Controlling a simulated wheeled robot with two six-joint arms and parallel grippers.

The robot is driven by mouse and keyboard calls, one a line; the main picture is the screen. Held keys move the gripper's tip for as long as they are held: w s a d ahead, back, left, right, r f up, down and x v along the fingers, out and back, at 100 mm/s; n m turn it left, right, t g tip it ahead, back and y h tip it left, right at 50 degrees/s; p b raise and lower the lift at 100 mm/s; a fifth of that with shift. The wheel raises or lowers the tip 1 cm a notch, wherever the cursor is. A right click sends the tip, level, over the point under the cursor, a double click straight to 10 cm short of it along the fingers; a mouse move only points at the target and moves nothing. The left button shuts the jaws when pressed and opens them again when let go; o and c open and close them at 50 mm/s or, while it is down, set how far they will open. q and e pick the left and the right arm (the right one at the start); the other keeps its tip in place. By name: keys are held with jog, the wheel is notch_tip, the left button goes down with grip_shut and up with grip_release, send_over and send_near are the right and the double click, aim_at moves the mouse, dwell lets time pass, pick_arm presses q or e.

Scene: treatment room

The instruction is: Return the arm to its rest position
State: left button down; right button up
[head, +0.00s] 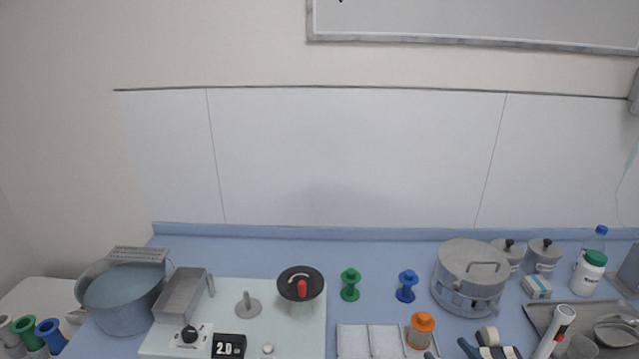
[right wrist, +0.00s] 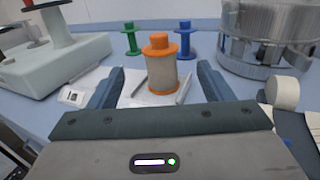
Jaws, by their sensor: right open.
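My right gripper (head: 448,351) shows at the bottom edge of the head view, with only its dark fingertips in sight. In the right wrist view the right gripper (right wrist: 158,75) is open, with its two fingers wide apart and nothing held. An orange-capped spool (head: 421,330) stands upright on the white tray (head: 353,342), just ahead of the fingers. The same spool (right wrist: 161,64) shows between and beyond the fingertips in the right wrist view, not gripped. My left gripper is not in view.
A green spool (head: 350,285) and a blue spool (head: 407,286) stand behind the tray. A round metal pot (head: 470,276) stands to the right. A white tape roll (right wrist: 283,93) lies close to the right finger. A heater unit (head: 270,320) stands left.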

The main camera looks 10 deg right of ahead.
jog(key=s+d+r+m+g+h, duration=0.25)
jog(key=m+h, duration=0.35)
jog(key=m, duration=0.7)
jog(key=s+d+r+m+g+h, duration=0.15)
jog(key=s+m+h, duration=0.4)
jog(key=m, duration=0.75)
jog(key=s+a+f+m+g+y, duration=0.8)
jog(key=s+a+f+m+g, duration=0.3)
jog(key=a, duration=0.3)
notch_tip(320, 180, down, 32)
jog(key=s+d+b, duration=0.2)
jog(key=d, duration=0.1)
jog(key=s+f+g+b, duration=0.1)
jog(key=s+f+b, duration=0.1)
jog(key=s+f, duration=1.5)
notch_tip(320, 180, down, 3)
jog(key=shift+s+d+f+g, duration=0.15)
jog(key=shift+d+g, duration=0.15)
jog(key=shift+d, duration=0.15)
